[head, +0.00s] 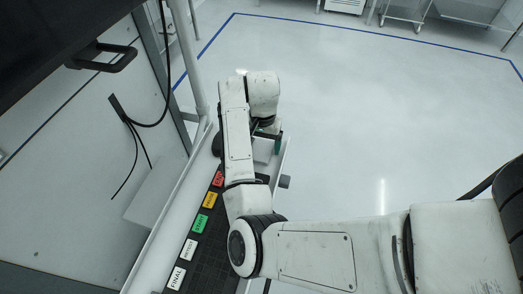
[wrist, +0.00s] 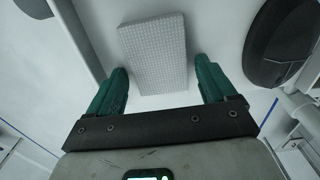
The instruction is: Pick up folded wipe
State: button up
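The folded wipe (wrist: 155,52) is a pale grey, textured rectangular pad lying on a white surface in the wrist view. My gripper (wrist: 161,83) has two green fingers spread wide, one on each side of the wipe's near end. The right finger looks close to the wipe's side; I cannot tell whether it touches. In the head view my arm reaches down to a narrow shelf, and a small pale part that may be the wipe (head: 263,150) shows beside my gripper (head: 268,141). Most of the fingers are hidden there by my arm.
A dark tray strip (head: 208,240) with coloured labels, red, orange, green and white, runs along the shelf (head: 170,232). A black round object (wrist: 283,42) stands right of the wipe in the wrist view. A machine panel with a black handle (head: 103,57) and hanging cables is at left. Open floor lies right.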

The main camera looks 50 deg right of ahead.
aim_at(264, 147)
jog(key=c, duration=0.9)
jog(key=shift+r, duration=0.15)
jog(key=shift+r, duration=0.25)
jog(key=r, duration=0.2)
jog(key=shift+s+r, duration=0.2)
jog(key=shift+r, duration=0.2)
jog(key=s+r+p, duration=0.3)
jog(key=s+r, duration=0.6)
jog(key=s, duration=0.4)
jog(key=shift+s+a+r+p, duration=0.25)
jog(key=shift+s+a+p, duration=0.05)
jog(key=shift+a+p, duration=0.15)
